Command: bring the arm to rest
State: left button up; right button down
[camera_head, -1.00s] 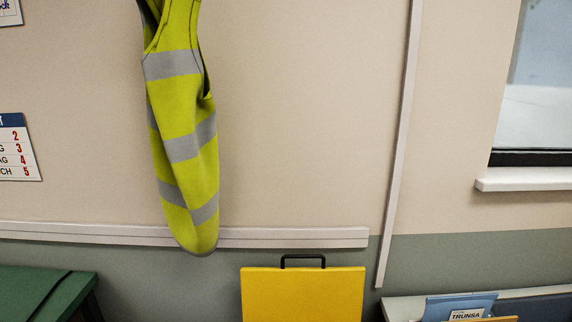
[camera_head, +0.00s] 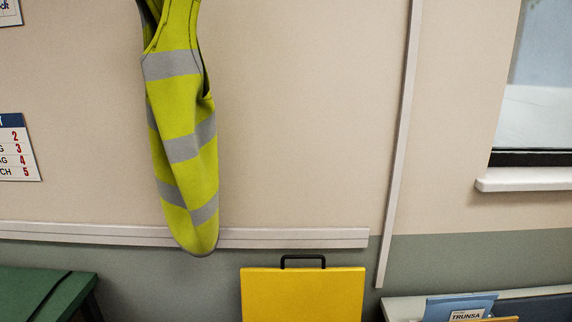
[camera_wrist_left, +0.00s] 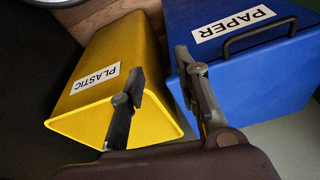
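My left gripper (camera_wrist_left: 159,66) shows in the left wrist view with its two dark fingers spread apart and nothing between them. It is in front of a yellow bin (camera_wrist_left: 128,50) labelled PLASTIC and a blue bin (camera_wrist_left: 270,82) labelled PAPER. One finger overlaps each bin in the picture; I cannot tell how far off the bins are. Neither arm shows in the head view, and my right gripper is in no frame.
A yellow panel with a black handle (camera_head: 303,293) stands low before the wall. A yellow safety vest (camera_head: 182,120) hangs on the wall. A green surface (camera_head: 40,292) is at lower left. A blue folder (camera_head: 460,306) labelled TRUNSA lies at lower right.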

pick_arm(q)
jog(key=s+f+g, duration=0.1)
jog(key=s+f, duration=0.3)
jog(key=f, duration=0.6)
jog(key=s+f, duration=0.3)
jog(key=f, duration=0.7)
jog(key=s+a+f+g, duration=0.1)
jog(key=s+a+f, duration=0.2)
jog(key=s+f, duration=0.6)
jog(key=s, duration=0.4)
jog(key=shift+a+f, duration=0.15)
jog(key=shift+f, duration=0.15)
